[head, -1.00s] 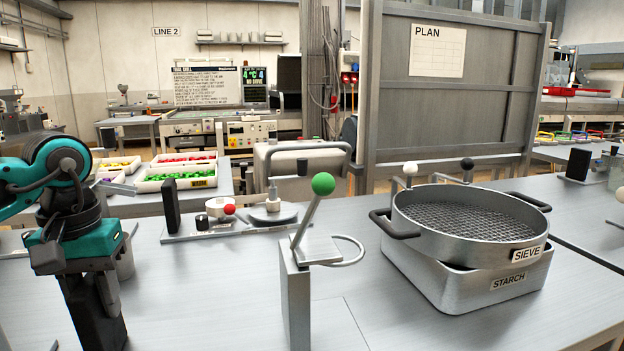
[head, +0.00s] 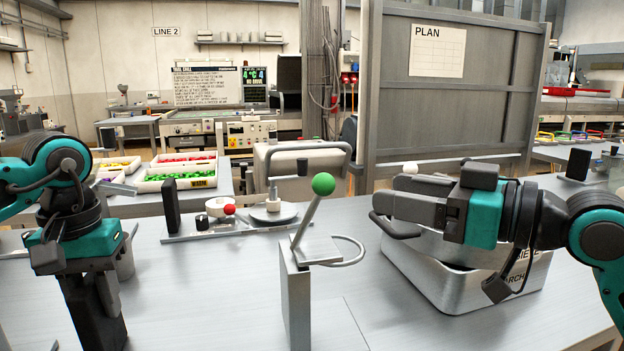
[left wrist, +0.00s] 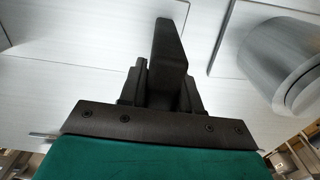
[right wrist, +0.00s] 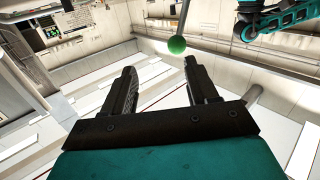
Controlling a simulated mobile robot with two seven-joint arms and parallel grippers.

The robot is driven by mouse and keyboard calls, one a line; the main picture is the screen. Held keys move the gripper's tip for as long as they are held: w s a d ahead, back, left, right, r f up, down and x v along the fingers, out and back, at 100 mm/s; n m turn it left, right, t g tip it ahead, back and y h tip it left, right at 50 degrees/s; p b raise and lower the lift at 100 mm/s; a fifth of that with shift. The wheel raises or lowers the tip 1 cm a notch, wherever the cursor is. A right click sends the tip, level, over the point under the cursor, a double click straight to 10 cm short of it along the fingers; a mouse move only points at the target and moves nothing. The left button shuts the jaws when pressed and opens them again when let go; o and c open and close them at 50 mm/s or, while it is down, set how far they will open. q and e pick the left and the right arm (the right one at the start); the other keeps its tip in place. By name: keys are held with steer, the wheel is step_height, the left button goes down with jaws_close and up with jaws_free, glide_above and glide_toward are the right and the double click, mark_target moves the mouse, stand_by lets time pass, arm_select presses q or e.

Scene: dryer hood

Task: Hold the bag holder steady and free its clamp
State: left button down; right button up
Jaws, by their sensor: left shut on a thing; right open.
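The bag holder (head: 297,300) is an upright grey metal post with a flat top plate, a wire ring on its right and a tilted lever ending in a green ball (head: 323,184). My left gripper (head: 92,285) points down at the left, shut on a dark upright block (head: 100,325); the block also shows between its fingers in the left wrist view (left wrist: 168,45). Whether this block joins the holder is out of frame. My right gripper (head: 385,205) is open and empty, pointing left, to the right of the lever. The green ball shows beyond its fingers in the right wrist view (right wrist: 177,45).
Behind the holder lies a fixture with a red ball (head: 229,209).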

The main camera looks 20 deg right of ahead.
mark_target(313, 181)
steer(key=shift+y, duration=0.6)
steer(key=x, duration=0.4)
steer(key=s+a+x, duration=0.1)
steer(key=x, duration=0.7)
steer(key=shift+s+a, duration=0.2)
steer(key=shift+a, duration=0.3)
jaws_close()
